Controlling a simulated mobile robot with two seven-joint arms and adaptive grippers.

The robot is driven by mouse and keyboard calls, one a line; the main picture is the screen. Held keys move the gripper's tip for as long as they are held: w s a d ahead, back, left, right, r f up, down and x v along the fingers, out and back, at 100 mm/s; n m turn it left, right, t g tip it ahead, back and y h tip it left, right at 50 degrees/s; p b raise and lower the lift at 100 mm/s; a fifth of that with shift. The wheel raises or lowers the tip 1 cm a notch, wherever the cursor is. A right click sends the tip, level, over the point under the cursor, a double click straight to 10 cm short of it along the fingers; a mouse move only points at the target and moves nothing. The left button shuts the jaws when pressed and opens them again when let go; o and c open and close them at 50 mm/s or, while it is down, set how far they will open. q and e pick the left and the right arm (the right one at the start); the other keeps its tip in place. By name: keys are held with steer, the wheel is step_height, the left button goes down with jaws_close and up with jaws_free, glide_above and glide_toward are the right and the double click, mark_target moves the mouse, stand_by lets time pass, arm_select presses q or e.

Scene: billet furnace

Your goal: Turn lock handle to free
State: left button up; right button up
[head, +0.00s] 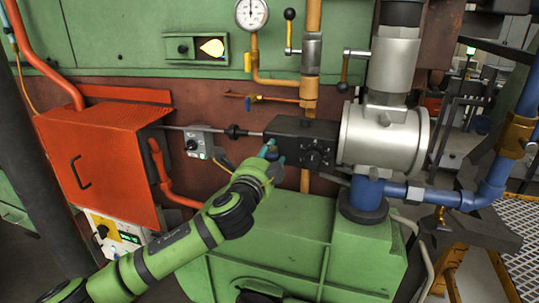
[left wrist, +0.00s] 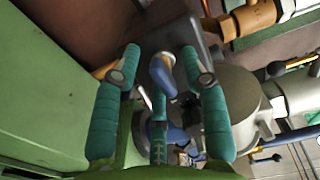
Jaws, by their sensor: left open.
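A blue lever (left wrist: 162,72), which looks like the lock handle, shows in the left wrist view between the teal fingers of my left gripper (left wrist: 161,58). The fingers are spread apart, with gaps visible beside the lever. In the head view, my left gripper (head: 276,153) is at the lower left front of a black block (head: 290,127) with a round black knob (head: 314,157). Most of the lever is hidden there by the gripper. I cannot tell whether any finger touches it. My right gripper is in neither view.
A silver cylinder (head: 375,137) and blue pipe (head: 440,196) stand right of the block. A green housing (head: 275,255) lies below. An orange box (head: 112,165) and a small control box (head: 197,143) are at left. A yellow-orange vertical pipe (head: 312,85) rises behind the block.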

arm_select(q)
jaws_close()
steer(key=n+b, duration=0.1)
steer(key=n, duration=0.1)
steer(key=shift+f+n, duration=0.15)
steer(key=shift+n, duration=0.25)
steer(key=n+b, duration=0.1)
steer(key=n, duration=0.3)
steer(key=shift+d, duration=0.1)
steer(key=n, duration=0.3)
steer(key=shift+s, duration=0.1)
steer(key=n, duration=0.2)
steer(key=shift+d+r+n, duration=0.1)
steer(key=shift+r+n, duration=0.15)
steer(key=shift+n, duration=0.15)
steer(key=n, duration=0.5)
steer(key=shift+r+p, duration=0.15)
steer(key=shift+p, duration=0.2)
steer(key=shift+n, duration=0.3)
